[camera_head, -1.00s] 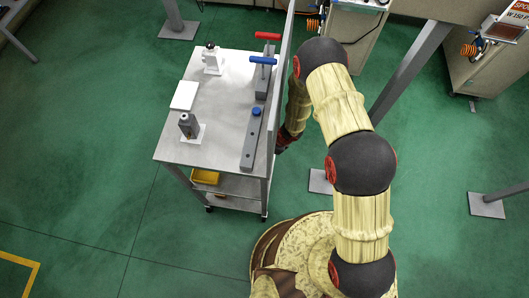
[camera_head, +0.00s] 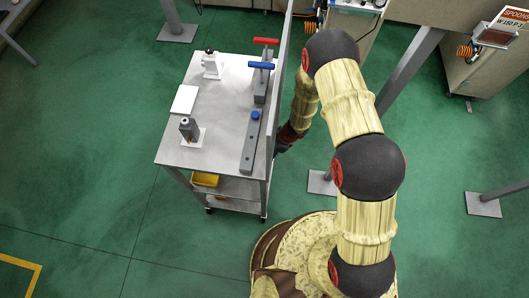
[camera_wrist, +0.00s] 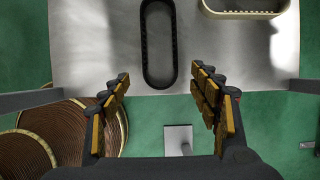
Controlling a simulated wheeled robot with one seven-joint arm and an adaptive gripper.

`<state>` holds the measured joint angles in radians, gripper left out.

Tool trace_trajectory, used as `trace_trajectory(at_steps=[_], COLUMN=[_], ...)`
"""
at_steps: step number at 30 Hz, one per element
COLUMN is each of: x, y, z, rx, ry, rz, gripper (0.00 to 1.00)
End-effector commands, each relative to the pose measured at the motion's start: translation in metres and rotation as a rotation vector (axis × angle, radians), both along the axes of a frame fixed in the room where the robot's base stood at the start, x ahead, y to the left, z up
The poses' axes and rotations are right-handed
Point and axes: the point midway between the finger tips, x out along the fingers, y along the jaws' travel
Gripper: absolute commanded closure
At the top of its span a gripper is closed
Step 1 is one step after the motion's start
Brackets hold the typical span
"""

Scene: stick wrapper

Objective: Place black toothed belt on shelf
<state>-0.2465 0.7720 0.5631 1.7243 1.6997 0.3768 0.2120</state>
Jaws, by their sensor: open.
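The black toothed belt (camera_wrist: 145,60) shows in the wrist view as a long closed loop lying flat on a grey metal shelf (camera_wrist: 90,50). Its rounded near end lies close to the shelf's edge, and its far end runs out of the picture. My gripper (camera_wrist: 162,85) is open and empty, with its two fingers spread left and right of the belt's near end and apart from it. In the head view my gripper (camera_head: 283,141) is mostly hidden behind the cart's upright panel. The belt is not seen in the head view.
The cart's top (camera_head: 215,125) carries a long grey block (camera_head: 250,145), clamps with red and blue handles, and small fixtures. A yellow bin (camera_head: 205,180) sits lower down. The upright panel (camera_head: 283,70) stands beside my arm.

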Motion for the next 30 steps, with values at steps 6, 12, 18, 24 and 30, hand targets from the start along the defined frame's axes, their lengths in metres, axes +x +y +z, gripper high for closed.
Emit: trace_trajectory(at_steps=[6, 12, 18, 24, 30], x=[-0.001, -0.001, -0.001, -0.001, -0.001], y=[-0.009, -0.01, -0.01, -0.01, -0.01], z=[0.023, 0.024, 0.024, 0.024, 0.024], rx=[0.0, 0.0, 0.0, 0.0, 0.0], ry=[0.0, 0.0, 0.0, 0.0, 0.001], rz=[0.0, 0.0, 0.0, 0.0, -0.001], gripper=[0.38, 0.38, 0.38, 0.38, 0.38])
